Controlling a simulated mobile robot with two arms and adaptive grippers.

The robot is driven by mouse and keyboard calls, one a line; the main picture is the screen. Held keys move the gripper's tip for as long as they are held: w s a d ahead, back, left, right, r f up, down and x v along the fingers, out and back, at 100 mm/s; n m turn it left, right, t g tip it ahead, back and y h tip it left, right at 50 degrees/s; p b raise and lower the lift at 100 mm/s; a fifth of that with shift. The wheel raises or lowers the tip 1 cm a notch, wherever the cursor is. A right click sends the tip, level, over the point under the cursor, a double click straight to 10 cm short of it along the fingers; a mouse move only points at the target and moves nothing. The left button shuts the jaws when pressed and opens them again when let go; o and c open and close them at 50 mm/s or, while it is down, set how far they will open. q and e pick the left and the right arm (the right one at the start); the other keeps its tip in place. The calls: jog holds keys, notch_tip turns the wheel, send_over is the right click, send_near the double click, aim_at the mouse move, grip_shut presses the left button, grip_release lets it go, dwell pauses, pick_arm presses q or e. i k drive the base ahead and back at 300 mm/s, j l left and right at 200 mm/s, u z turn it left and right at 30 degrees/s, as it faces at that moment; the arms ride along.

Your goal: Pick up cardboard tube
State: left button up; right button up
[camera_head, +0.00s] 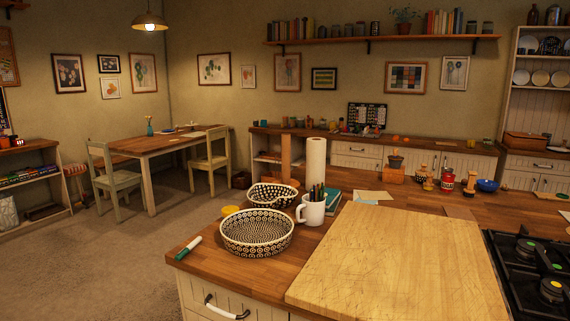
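A tall, slim brown upright piece (286,157) stands behind the patterned bowls near the left edge of the island and looks like the cardboard tube. Its lower end is hidden behind or near the smaller bowl, so I cannot tell exactly what it rests on. A white paper roll (316,165) stands upright just to its right. Neither of my grippers is in view.
The wooden island (200,262) carries a large patterned bowl (257,246), a smaller bowl (272,203), a white mug with pens (312,213), a green marker (189,247) and a large cutting board (400,265). A gas stove (530,262) is at right. Floor at left is open.

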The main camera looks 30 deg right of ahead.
aim_at(286, 137)
jog(key=i+j+u, duration=0.45)
jog(key=i+j, duration=0.4)
jog(key=i, duration=0.2)
jog(key=i+j, duration=0.25)
jog(key=i, duration=0.2)
jog(key=i+j, duration=0.2)
jog(key=i, duration=0.2)
jog(key=i+j, duration=0.2)
jog(key=i, duration=0.25)
jog(key=i+l+z, duration=0.25)
jog(key=i+z, duration=0.15)
jog(key=i+l+z, duration=0.15)
jog(key=i+z, duration=0.7)
jog(key=i+j+z, duration=0.2)
jog(key=i+z, duration=0.2)
jog(key=i+j+z, duration=0.4)
jog(key=l, duration=0.1)
